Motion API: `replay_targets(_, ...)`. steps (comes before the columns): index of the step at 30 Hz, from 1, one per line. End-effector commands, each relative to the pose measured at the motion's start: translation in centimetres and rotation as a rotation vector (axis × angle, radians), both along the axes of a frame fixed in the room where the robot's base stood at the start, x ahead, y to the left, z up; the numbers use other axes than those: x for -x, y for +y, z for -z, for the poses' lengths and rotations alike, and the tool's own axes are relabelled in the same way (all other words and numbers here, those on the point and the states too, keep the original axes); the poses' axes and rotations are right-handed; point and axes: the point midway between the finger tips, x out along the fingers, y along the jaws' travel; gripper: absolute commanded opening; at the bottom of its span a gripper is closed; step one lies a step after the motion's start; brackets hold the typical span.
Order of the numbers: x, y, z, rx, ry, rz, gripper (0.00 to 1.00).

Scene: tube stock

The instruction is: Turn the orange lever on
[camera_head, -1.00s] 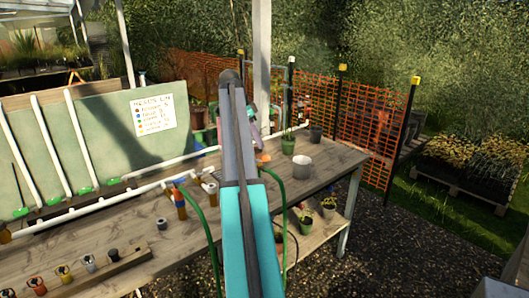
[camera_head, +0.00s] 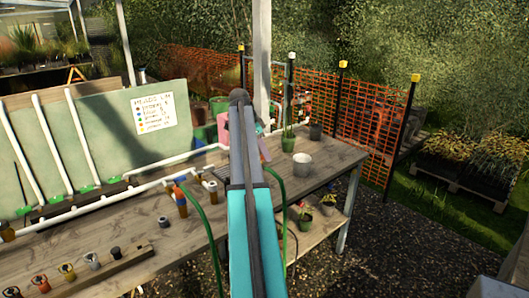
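No orange lever shows clearly now; the spot on the bench where a small orange piece showed earlier lies behind my arm. White pipes (camera_head: 98,206) run along the wooden bench (camera_head: 130,228), with several green levers (camera_head: 86,189) at the board's foot. My arm reaches forward over the bench and covers the middle of the view.
A white pot (camera_head: 302,163) and a plant pot (camera_head: 288,143) sit on the bench's right end. A rack (camera_head: 86,274) of coloured fittings lies at front left.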

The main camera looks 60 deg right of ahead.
Motion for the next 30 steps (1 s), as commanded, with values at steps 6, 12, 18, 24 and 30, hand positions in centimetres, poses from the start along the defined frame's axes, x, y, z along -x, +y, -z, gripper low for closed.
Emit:
replay_targets(6,0.01,0.00,-0.03,0.000,0.000,0.000,0.00)
replay_targets(12,0.01,0.00,-0.01,0.000,0.000,-0.012,0.00)
replay_targets(18,-0.12,-0.13,0.04,0.002,0.000,-0.094,0.00)
replay_targets(24,-0.42,-0.29,0.02,0.002,0.000,-0.222,0.00)
replay_targets(30,-0.77,-0.44,-0.03,0.004,0.002,-0.349,0.00)
